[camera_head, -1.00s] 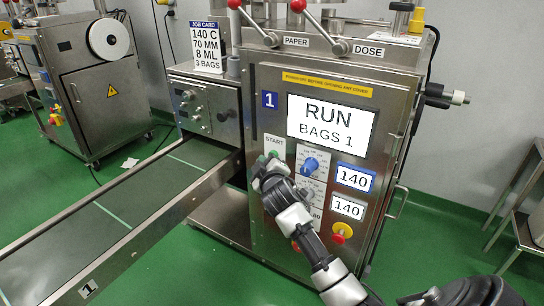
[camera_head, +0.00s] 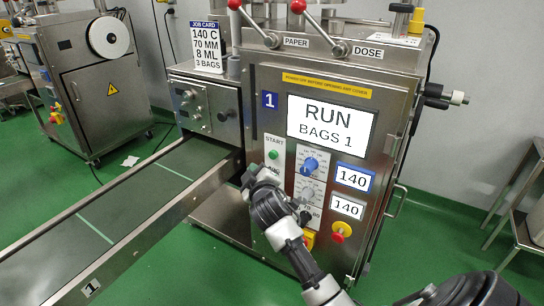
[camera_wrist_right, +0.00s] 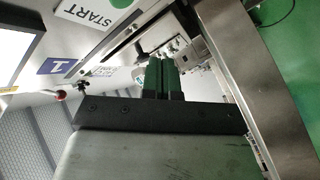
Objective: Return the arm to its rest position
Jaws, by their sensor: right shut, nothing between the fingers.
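My right arm reaches in from the lower right of the head view. Its gripper (camera_head: 252,177) is just below and left of the green START button (camera_head: 273,155), apart from it in the picture. In the right wrist view its dark green fingers (camera_wrist_right: 162,80) are together with nothing between them. Part of the START label (camera_wrist_right: 92,14) shows at the top of that view. The packing machine (camera_head: 390,90) has a screen (camera_head: 331,121) that reads RUN, BAGS 1. My left gripper is in neither view.
A conveyor belt (camera_head: 130,205) with metal side rails runs from the machine toward the lower left. Blue and grey dials (camera_head: 310,165), a yellow-red knob (camera_head: 341,231) and levers are on the machine. A steel table (camera_head: 520,215) stands at the right. Green floor is open between them.

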